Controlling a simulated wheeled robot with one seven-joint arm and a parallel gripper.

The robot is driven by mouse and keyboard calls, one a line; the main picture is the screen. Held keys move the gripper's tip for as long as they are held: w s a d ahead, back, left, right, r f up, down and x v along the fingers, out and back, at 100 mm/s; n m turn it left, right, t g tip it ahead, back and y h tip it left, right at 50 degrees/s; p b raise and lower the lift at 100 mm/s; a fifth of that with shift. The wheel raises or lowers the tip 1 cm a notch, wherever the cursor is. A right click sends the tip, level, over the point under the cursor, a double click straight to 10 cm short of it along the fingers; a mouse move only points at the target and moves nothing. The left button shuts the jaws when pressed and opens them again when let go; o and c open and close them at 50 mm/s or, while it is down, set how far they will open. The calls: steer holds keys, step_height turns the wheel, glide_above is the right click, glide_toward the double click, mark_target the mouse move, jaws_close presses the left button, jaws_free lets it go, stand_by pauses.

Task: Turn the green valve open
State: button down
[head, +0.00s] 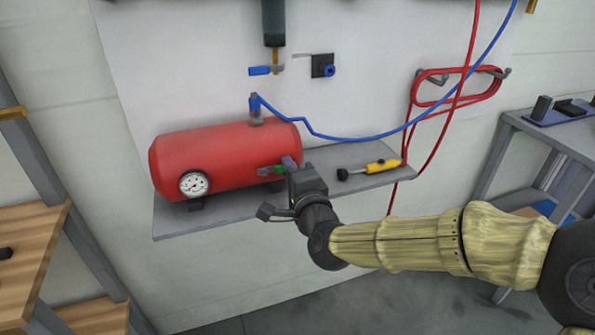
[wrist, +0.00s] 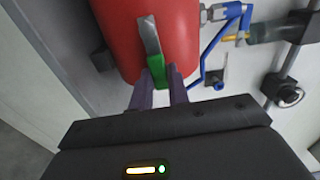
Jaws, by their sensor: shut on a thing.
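The green valve (head: 279,169) sits at the right end of the red tank (head: 225,157), low on its side. In the wrist view, its green handle (wrist: 157,66) lies between the purple fingertips, with a grey metal part (wrist: 149,35) reaching up from it against the tank (wrist: 180,30). My gripper (head: 290,165) is at the valve in the head view, and it also shows in the wrist view (wrist: 159,82). Its fingers are shut on the green handle. The fingers and gripper body partly hide the valve in the head view.
The tank stands on a grey shelf (head: 225,220) with a pressure gauge (head: 194,184) on its front. A yellow-handled tool (head: 380,166) lies right of my gripper. A blue hose (head: 350,138) runs from the tank top. Blue-handled valves (head: 260,71) are on the wall above.

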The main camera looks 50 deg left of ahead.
steer(key=shift+w+f+m, duration=0.2)
steer(key=shift+m, duration=0.2)
steer(key=c, duration=1.4)
jaws_free()
steer(key=shift+c, duration=0.2)
steer(key=shift+o, duration=0.5)
steer(key=shift+s, duration=0.1)
steer(key=p+v, duration=0.1)
steer(key=v, duration=1.6)
steer(key=shift+d, duration=0.2)
steer(key=shift+s, duration=0.1)
